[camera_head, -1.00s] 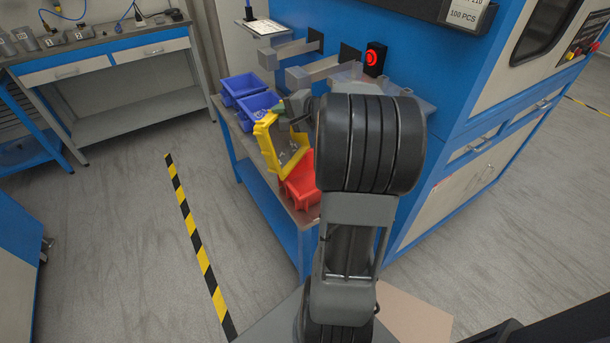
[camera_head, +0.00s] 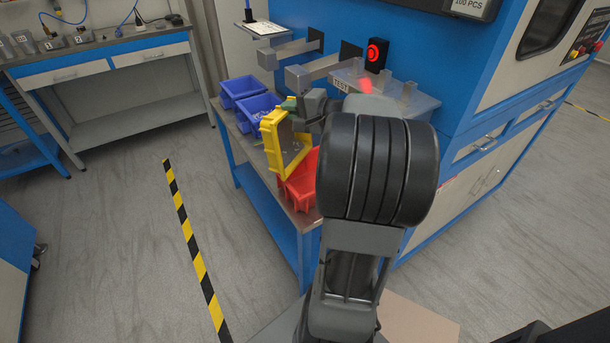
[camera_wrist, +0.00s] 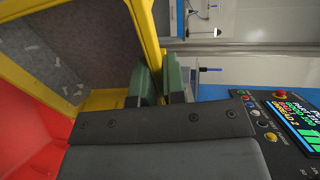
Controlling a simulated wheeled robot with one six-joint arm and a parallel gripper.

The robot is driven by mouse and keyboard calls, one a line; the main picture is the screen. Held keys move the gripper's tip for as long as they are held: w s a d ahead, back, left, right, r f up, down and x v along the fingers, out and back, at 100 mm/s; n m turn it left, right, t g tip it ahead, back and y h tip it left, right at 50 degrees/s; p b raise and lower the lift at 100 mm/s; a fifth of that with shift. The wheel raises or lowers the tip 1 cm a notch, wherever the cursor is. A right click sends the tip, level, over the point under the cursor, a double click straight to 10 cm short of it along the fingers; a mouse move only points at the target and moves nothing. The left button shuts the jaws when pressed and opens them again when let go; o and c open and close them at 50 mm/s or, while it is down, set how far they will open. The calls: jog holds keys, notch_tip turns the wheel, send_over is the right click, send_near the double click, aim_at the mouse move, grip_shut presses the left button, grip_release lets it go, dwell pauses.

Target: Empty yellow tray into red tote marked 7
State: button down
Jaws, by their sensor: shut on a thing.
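The yellow tray (camera_head: 270,143) is held tilted steeply above the red tote (camera_head: 301,180), which stands at the near end of the blue-framed bench. My gripper (camera_wrist: 155,85) is shut on the tray's yellow rim; its green fingers pinch the rim in the wrist view. The tray's grey inner floor (camera_wrist: 60,45) shows a few small light pieces. The red tote (camera_wrist: 25,130) lies below the tray in the wrist view. Its number and most of its inside are hidden by the tray and my arm.
Two blue totes (camera_head: 242,88) stand behind on the same bench; the nearer one (camera_head: 257,108) holds small pieces. A machine with a red-lit button (camera_head: 376,52) and metal chutes (camera_head: 312,72) is close on the right. Open floor lies left of the bench, with a striped line.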

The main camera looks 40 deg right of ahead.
jog(key=shift+s+d+t+b, duration=0.2)
jog(key=shift+s+t+b, duration=0.25)
jog(key=shift+b, duration=0.35)
jog(key=shift+s+d+b, duration=0.1)
jog(key=shift+s+b, duration=0.2)
jog(key=shift+b, duration=0.2)
jog(key=shift+s+d+t+y+b, duration=0.2)
jog(key=shift+s+t+b, duration=0.2)
jog(key=shift+b, duration=0.35)
jog(key=shift+s+d+t+y+b, duration=0.2)
jog(key=shift+s+b, duration=0.25)
jog(key=shift+b, duration=0.3)
jog(key=shift+s+d+f+t+b, duration=0.2)
jog(key=shift+s+t+b, duration=0.35)
jog(key=shift+b, duration=0.6)
